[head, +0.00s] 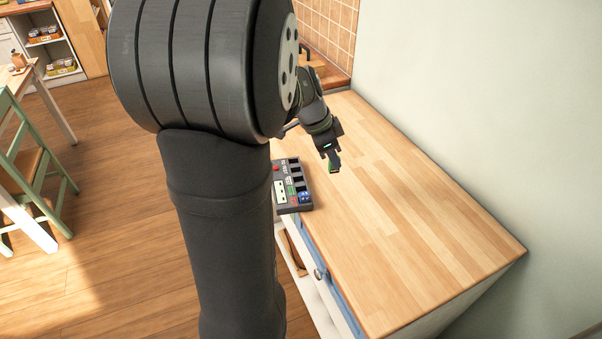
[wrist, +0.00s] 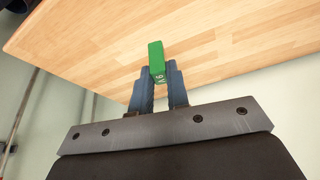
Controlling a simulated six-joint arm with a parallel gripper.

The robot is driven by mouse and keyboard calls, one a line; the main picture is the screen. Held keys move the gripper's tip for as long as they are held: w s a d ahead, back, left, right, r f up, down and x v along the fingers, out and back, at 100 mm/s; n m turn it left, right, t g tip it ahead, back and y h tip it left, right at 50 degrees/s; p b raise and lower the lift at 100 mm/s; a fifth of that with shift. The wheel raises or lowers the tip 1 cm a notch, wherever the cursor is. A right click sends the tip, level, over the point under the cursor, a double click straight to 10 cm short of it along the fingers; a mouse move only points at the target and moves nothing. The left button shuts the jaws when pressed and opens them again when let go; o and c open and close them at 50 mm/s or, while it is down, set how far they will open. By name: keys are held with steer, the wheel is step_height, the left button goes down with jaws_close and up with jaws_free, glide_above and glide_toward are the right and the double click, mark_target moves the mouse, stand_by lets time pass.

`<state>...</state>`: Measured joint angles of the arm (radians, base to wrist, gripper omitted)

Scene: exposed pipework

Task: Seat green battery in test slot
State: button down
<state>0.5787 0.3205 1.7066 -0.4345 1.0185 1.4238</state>
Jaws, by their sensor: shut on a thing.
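The green battery (wrist: 156,58) is a small green block with white lettering on its near end, held between the fingertips of my gripper (wrist: 160,80) in the wrist view. The dark test box (head: 292,208) sits at the counter's left edge. It has several dark slots along its right side, a red button, and a blue item at its near end. My arm hides part of its left side.
The wooden counter (head: 400,240) is clear to the right and in front of the gripper. A pale wall (head: 460,100) borders it on the right. Tiles (head: 325,30) stand at the back. A green chair (head: 35,165) is far left.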

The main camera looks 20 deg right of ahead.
steer(key=w+a+f, duration=0.1)
steer(key=w+f, duration=0.1)
steer(key=w, duration=0.1)
steer(key=w+a+f, duration=0.2)
steer(key=w, duration=0.1)
steer(key=w+a+f, duration=0.2)
steer(key=w+f, duration=0.1)
steer(key=shift+w+a, duration=0.25)
steer(key=shift+w, duration=0.1)
steer(key=shift+f, duration=1.9)
steer(key=shift+f, duration=0.15)
steer(key=c, duration=1.4)
jaws_free()
steer(key=v, duration=1.2)
steer(key=shift+a, duration=0.1)
